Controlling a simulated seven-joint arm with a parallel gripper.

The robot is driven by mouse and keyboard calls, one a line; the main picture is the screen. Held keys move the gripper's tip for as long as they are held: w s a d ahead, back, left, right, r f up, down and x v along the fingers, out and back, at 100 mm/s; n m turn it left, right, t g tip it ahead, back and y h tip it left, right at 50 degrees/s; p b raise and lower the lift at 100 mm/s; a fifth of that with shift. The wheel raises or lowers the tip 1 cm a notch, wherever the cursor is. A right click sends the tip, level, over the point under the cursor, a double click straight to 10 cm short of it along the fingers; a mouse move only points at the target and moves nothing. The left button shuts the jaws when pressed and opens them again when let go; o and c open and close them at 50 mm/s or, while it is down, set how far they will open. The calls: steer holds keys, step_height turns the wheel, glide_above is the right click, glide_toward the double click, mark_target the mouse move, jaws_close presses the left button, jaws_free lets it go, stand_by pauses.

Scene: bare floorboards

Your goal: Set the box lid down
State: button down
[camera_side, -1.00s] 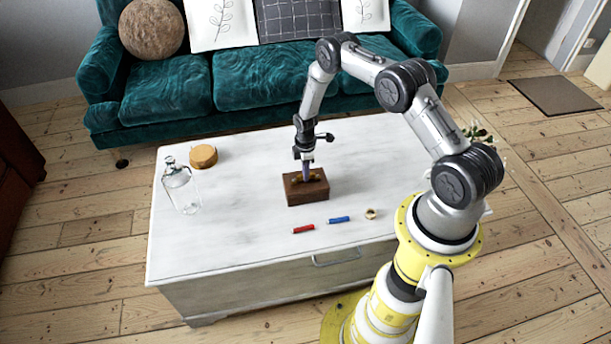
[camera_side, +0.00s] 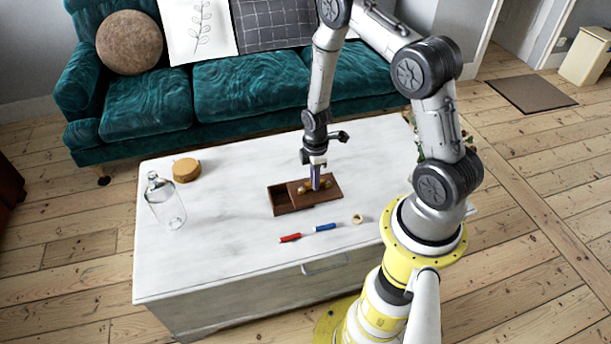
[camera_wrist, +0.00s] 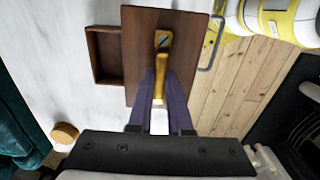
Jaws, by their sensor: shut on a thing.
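The box lid (camera_side: 326,197) is a flat brown wooden panel with a brass handle (camera_wrist: 162,62) across its middle. My gripper (camera_side: 315,186) is shut on this handle, its purple fingers on either side. The lid (camera_wrist: 140,60) is held level, shifted to the right of the brown wooden box (camera_side: 281,202) in the side view. The box's left part is open and looks empty; it also shows in the wrist view (camera_wrist: 94,58). The lid hides the rest of the box. I cannot tell whether the lid touches the box rim.
On the white chest top (camera_side: 220,240) lie a red marker (camera_side: 290,238), a blue marker (camera_side: 324,227) and a small ring (camera_side: 357,219). A glass bottle (camera_side: 167,205) and a round tan block (camera_side: 186,170) stand left. The chest top behind the box is clear.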

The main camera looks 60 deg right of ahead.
steer(key=shift+s+a+r, duration=0.15)
steer(key=shift+s+r, duration=0.05)
steer(key=shift+s, duration=0.1)
steer(key=shift+n, duration=0.6)
steer(key=s+d+f+m, duration=0.1)
steer(key=s+d+f, duration=0.3)
steer(key=s+d, duration=0.65)
steer(key=w+d+f, duration=0.2)
steer(key=d+f, duration=0.1)
steer(key=w+d+f, duration=0.6)
steer(key=shift+d+f, duration=0.4)
steer(key=shift+f, duration=0.1)
steer(key=shift+w+d+f, duration=0.1)
steer(key=shift+f, duration=1.5)
steer(key=shift+f, duration=0.15)
